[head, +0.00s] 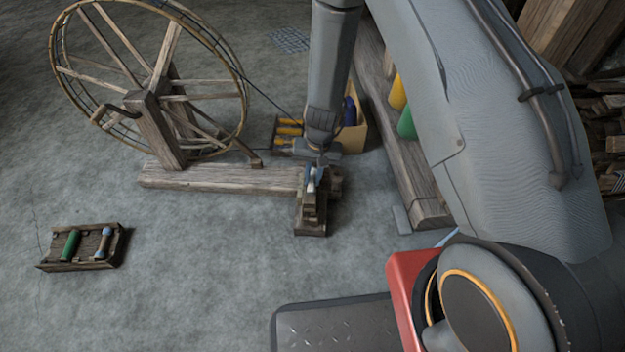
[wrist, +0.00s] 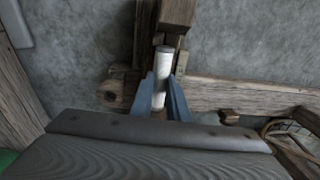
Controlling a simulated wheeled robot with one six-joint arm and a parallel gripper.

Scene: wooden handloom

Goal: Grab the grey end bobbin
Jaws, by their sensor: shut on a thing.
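The grey end bobbin (wrist: 164,62) is a pale, upright-looking cylinder at the wooden spindle post of the spinning wheel. In the wrist view my gripper (wrist: 161,88) has its two blue fingers on either side of the bobbin, closed on it. In the head view my gripper (head: 316,178) is at the right end of the wheel's wooden base, and it mostly hides the bobbin. Whether the bobbin still touches the post, I cannot tell.
The large spoked wheel (head: 158,80) stands on the left of the wooden base beam (head: 220,177). A small wooden tray (head: 85,262) with a green bobbin (head: 71,244) and a blue-ended one (head: 103,243) lies at the lower left. A cardboard box (head: 353,135) stands behind my gripper. Open floor lies between.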

